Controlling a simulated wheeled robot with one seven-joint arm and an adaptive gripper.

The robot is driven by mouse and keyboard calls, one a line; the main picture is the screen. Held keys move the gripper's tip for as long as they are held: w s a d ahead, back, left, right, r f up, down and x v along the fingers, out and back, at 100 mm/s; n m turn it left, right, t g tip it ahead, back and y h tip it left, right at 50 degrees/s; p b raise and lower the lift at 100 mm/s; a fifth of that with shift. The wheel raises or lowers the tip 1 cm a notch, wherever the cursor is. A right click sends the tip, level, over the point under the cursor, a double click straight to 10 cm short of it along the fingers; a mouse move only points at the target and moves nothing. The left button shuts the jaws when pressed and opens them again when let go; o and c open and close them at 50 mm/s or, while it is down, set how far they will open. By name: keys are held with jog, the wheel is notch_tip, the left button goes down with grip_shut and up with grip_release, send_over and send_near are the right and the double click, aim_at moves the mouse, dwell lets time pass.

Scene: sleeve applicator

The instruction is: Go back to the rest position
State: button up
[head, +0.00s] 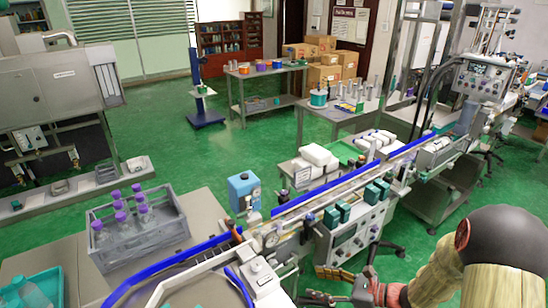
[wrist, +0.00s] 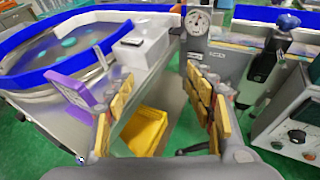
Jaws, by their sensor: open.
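My gripper (head: 328,285) is at the lower right of the head view, in front of the machine's control box. In the wrist view my gripper (wrist: 158,82) has its two yellow-padded fingers spread apart, with nothing held between them. A purple flat piece (wrist: 72,90) shows beside the left finger; I cannot tell whether it touches it. The sleeve applicator line has a conveyor with blue rails (head: 338,180) and a grey control box (head: 345,240). A round dial gauge (wrist: 198,22) shows just beyond the fingers in the wrist view.
A grey crate of purple-capped bottles (head: 140,222) stands on the left table. A round blue-rimmed turntable (wrist: 50,52) and a yellow bin (wrist: 147,130) are close to my gripper. A blue box (head: 243,190) stands behind the conveyor. Green floor is open farther back.

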jog(key=s+a+r+n+g+h, duration=0.4)
jog(key=s+r+n+g+h, duration=0.15)
jog(key=s+r+n, duration=0.9)
jog(key=s+d+r+n+t+h, duration=0.4)
jog(key=s+d+r+n+h, duration=0.3)
jog(key=d+r+n, duration=0.2)
jog(key=shift+s+r+n, duration=0.15)
jog(key=shift+r+n, duration=0.2)
jog(key=shift+n, duration=0.1)
